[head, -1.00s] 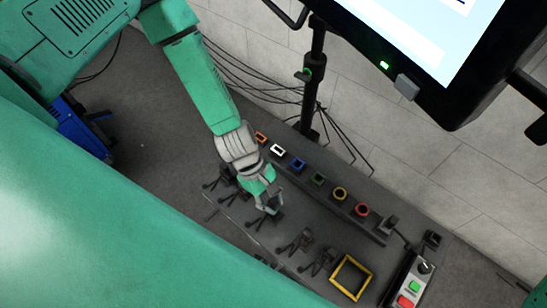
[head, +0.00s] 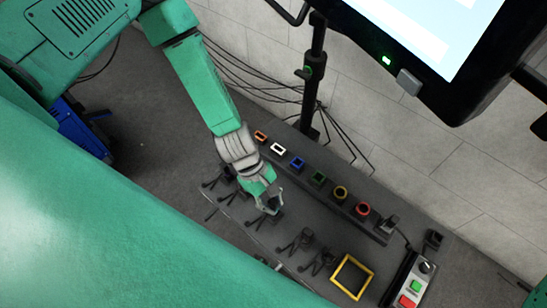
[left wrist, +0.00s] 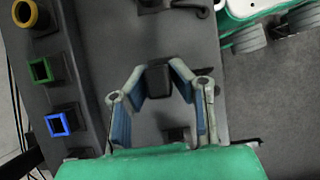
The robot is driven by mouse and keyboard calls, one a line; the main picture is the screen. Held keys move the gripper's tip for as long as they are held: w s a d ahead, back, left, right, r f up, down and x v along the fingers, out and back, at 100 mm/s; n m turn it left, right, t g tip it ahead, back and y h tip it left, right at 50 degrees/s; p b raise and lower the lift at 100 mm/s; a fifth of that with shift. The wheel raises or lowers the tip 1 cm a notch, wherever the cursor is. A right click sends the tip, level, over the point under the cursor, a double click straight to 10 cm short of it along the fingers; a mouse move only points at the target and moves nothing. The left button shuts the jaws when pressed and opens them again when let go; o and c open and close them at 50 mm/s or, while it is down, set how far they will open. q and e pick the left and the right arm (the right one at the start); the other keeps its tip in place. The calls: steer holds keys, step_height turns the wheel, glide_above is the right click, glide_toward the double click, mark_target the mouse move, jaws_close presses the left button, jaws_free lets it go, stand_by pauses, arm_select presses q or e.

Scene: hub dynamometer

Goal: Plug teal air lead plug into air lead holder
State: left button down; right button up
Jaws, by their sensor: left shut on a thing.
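My left gripper (head: 273,205) is low over the row of black stands on the grey bench. In the left wrist view its two fingers (left wrist: 160,92) are shut on a dark block (left wrist: 158,80) that shows between the fingertips. No teal shows on this block, so I cannot tell if it is the teal air lead plug. Several black stands, one of them here (head: 298,240), form the row beneath. Which one is the air lead holder I cannot tell. My right gripper is not in view.
A rail behind the stands carries coloured sockets: orange (head: 261,137), white (head: 278,149), blue (head: 298,163), green (head: 318,178), yellow (head: 340,193) and red (head: 363,209). A yellow square frame (head: 337,284) and a button box (head: 416,278) are at the right. A large screen (head: 410,40) overhangs the back.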

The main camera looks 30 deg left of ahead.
arm_select(q)
steer(key=shift+f+b, duration=0.6)
steer(key=shift+f, duration=0.35)
steer(key=c, duration=1.3)
jaws_free()
steer(key=shift+c, duration=0.2)
steer(key=shift+r, duration=0.15)
steer(key=v, duration=1.1)
steer(key=shift+a+r, duration=0.25)
steer(key=s+a+f+m+t+y, duration=0.1)
steer(key=s+a+f+m+y, duration=0.1)
steer(key=s+m, duration=0.4)
steer(key=s+a+f+m+y, duration=0.3)
steer(key=s+m, duration=0.3)
steer(key=m, duration=0.4)
steer(key=shift+s+a+t+y, duration=0.15)
steer(key=shift+a+t+y, duration=0.15)
steer(key=shift+a+t, duration=0.15)
